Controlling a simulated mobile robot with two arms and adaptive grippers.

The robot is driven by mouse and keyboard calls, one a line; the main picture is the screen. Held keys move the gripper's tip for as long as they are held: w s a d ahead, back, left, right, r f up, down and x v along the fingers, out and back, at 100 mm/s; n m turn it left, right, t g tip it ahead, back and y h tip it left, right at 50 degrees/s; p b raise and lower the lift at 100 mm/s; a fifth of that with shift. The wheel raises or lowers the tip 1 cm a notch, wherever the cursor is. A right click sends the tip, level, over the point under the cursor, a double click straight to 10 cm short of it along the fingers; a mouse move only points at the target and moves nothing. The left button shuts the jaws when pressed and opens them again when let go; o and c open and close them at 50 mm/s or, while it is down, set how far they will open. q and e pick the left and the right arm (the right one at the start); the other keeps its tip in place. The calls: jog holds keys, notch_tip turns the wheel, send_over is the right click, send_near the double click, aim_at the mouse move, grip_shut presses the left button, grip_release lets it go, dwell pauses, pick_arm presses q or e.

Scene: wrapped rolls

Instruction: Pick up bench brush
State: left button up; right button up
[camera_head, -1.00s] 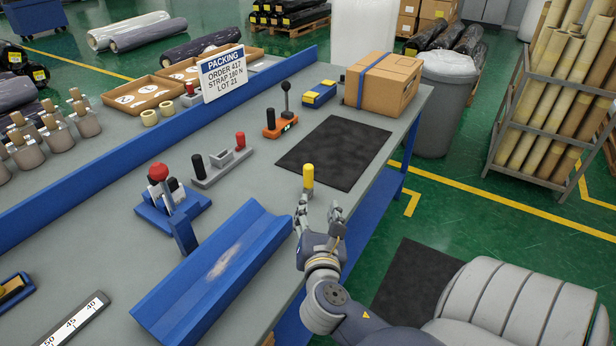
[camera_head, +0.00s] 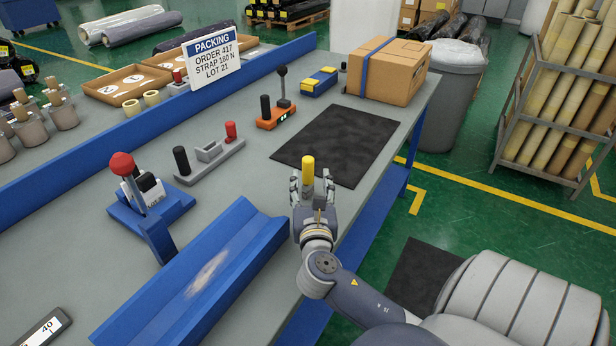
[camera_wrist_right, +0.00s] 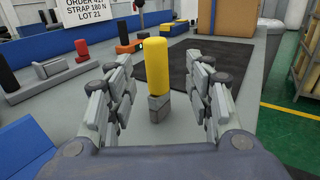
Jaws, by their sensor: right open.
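The likely bench brush shows as an upright yellow handle (camera_head: 308,172) near the front edge of the bench. In the right wrist view the yellow handle (camera_wrist_right: 156,65) stands on a small grey block; no bristles can be made out. My right gripper (camera_head: 312,192) is open, its fingers pointing toward the handle. In the wrist view the right gripper's fingers (camera_wrist_right: 158,95) stand on both sides of the handle, with a visible gap on each side. My left gripper is not in view.
A black mat (camera_head: 335,145) lies just beyond the handle, with a cardboard box (camera_head: 388,70) behind it. A blue trough (camera_head: 195,275) lies left of my right gripper. A grey holder with black and red posts (camera_head: 210,155) and an orange device (camera_head: 277,115) stand farther back.

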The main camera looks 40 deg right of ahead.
aim_at(308, 174)
jog(key=x, duration=0.6)
jog(key=shift+w+a+f, duration=0.1)
jog(key=shift+a+f, duration=0.1)
jog(key=shift+c, duration=0.3)
grip_shut()
